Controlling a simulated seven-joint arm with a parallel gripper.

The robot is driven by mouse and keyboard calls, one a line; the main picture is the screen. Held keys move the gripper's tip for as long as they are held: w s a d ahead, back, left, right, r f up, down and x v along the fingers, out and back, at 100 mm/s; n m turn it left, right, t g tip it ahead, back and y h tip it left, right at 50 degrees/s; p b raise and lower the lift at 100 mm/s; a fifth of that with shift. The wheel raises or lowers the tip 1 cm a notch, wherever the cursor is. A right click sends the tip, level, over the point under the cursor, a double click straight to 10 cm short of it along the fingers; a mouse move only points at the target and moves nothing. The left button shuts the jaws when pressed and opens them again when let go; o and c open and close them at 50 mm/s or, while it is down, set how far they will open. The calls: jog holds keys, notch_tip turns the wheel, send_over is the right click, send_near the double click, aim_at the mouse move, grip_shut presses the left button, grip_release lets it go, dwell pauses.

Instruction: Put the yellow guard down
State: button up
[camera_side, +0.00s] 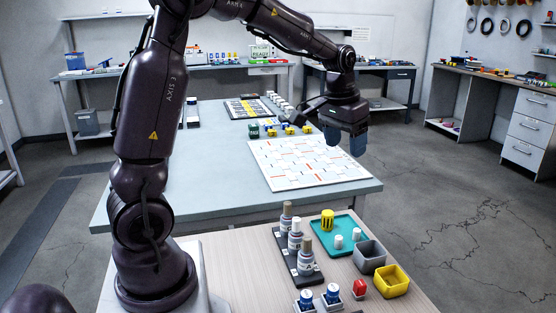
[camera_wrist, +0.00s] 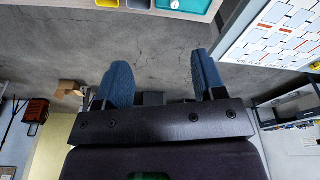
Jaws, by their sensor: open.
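A yellow slotted cylinder, which looks like the yellow guard (camera_side: 327,220), stands upright at the back left of the teal tray (camera_side: 322,248). My gripper (camera_side: 345,143) is open and empty, with blue fingers. It is in the air near the right edge of the white patterned board (camera_side: 290,172), well above and behind the guard. In the wrist view my gripper (camera_wrist: 161,78) has its two blue fingers spread over bare floor, with nothing between them. An edge of the teal tray (camera_wrist: 186,5) shows at the top there; the guard is out of that view.
Two white caps stand on the tray. A grey bin (camera_side: 369,256) and a yellow bin (camera_side: 392,281) stand to its right. A dark rack (camera_side: 293,265) of several capped bottles is to its left. A red item (camera_side: 359,288) and blue-topped jars stand in front.

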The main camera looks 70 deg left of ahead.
jog(key=s+d+r+m+t, duration=0.1)
jog(key=s+d+r+m, duration=0.1)
jog(key=s+d, duration=0.5)
jog(key=s+d+r+m+t, duration=0.1)
jog(key=s+d+r+t, duration=0.1)
jog(key=s+d, duration=0.5)
jog(key=s, duration=0.5)
jog(key=shift+r+m+h, duration=0.15)
jog(key=shift+m+h, duration=0.15)
jog(key=shift+m, duration=0.1)
